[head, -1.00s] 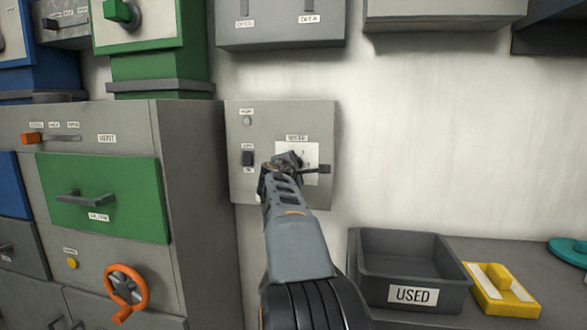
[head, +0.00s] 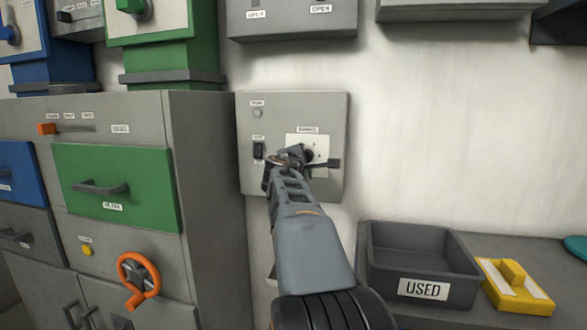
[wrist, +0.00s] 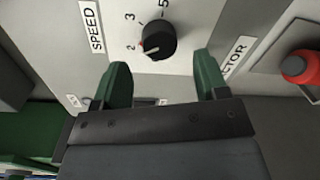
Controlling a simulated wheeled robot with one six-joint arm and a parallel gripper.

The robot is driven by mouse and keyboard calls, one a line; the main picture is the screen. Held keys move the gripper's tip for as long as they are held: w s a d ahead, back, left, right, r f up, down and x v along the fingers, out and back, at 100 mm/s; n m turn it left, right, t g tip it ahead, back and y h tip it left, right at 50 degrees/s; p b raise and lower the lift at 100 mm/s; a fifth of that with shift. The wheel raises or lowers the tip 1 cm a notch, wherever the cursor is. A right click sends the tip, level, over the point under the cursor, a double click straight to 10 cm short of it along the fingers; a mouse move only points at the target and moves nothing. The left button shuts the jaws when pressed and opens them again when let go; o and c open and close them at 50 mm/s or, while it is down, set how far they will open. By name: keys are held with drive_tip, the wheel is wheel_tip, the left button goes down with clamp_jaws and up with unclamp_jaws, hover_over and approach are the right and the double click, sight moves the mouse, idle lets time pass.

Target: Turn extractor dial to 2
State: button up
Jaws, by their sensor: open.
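The extractor dial is a round black knob (wrist: 158,42) on a white plate marked SPEED. In the wrist view its red mark sits on the edge beside the printed 2. The numbers 3 and 5 also show. My gripper (wrist: 160,62) is open, its two green fingertips on either side just short of the knob, with nothing held between them. In the head view my gripper (head: 302,160) is in front of the grey panel (head: 290,110) and covers much of the dial and its white plate (head: 320,142).
A black switch (head: 258,150) is left of the plate. A red knob (wrist: 300,68) shows at the wrist view's right. Below the panel are a grey USED tray (head: 425,262) and a yellow block (head: 514,285). A cabinet with a green drawer (head: 140,185) stands left.

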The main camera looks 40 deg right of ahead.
drive_tip(key=v, duration=1)
drive_tip(key=shift+a, duration=0.25)
